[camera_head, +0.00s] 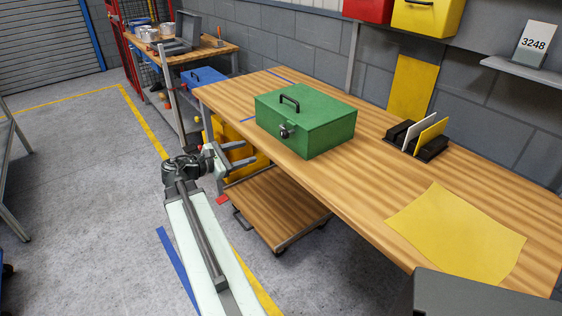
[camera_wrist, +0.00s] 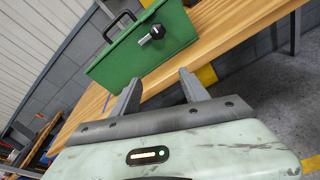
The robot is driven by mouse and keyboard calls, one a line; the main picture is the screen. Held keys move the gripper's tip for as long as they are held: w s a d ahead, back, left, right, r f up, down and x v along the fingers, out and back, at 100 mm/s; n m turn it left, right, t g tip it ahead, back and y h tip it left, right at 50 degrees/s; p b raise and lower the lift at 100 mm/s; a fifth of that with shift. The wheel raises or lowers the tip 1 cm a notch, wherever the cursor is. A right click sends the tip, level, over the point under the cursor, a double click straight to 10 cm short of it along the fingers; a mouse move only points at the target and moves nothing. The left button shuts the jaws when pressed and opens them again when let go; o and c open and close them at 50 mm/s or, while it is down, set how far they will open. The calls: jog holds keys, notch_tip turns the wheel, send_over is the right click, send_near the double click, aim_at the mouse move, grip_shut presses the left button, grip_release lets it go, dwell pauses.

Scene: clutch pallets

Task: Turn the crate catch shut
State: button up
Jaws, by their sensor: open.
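The green crate (camera_head: 318,122) stands closed on the wooden workbench, with a black handle (camera_head: 289,102) on its lid. Its catch (camera_head: 286,131), a dark knob with a light metal part, is on the front face, near the top. In the wrist view the crate (camera_wrist: 125,60) looks tilted and the catch (camera_wrist: 151,35) shows beyond my fingertips. My gripper (camera_head: 249,154) is open and empty, off the bench's front edge, in front of and below the catch. It also shows in the wrist view (camera_wrist: 160,82), fingers apart and not touching the crate.
The workbench (camera_head: 345,185) holds a yellow sheet (camera_head: 455,232) and a black file holder (camera_head: 432,149) to the right of the crate. A low wooden cart (camera_head: 272,208) stands under the bench. A blue box (camera_head: 203,78) is behind at left. Open floor lies left.

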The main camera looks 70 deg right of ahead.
jog(key=n+g+h, duration=0.1)
jog(key=g, duration=0.1)
send_near(282, 136)
jog(key=d+f, duration=0.1)
jog(key=shift+n, duration=0.3)
jog(key=x, duration=0.8)
jog(key=shift+s+r, duration=0.3)
jog(key=shift+r, duration=0.05)
jog(key=shift+b, duration=0.3)
grip_shut()
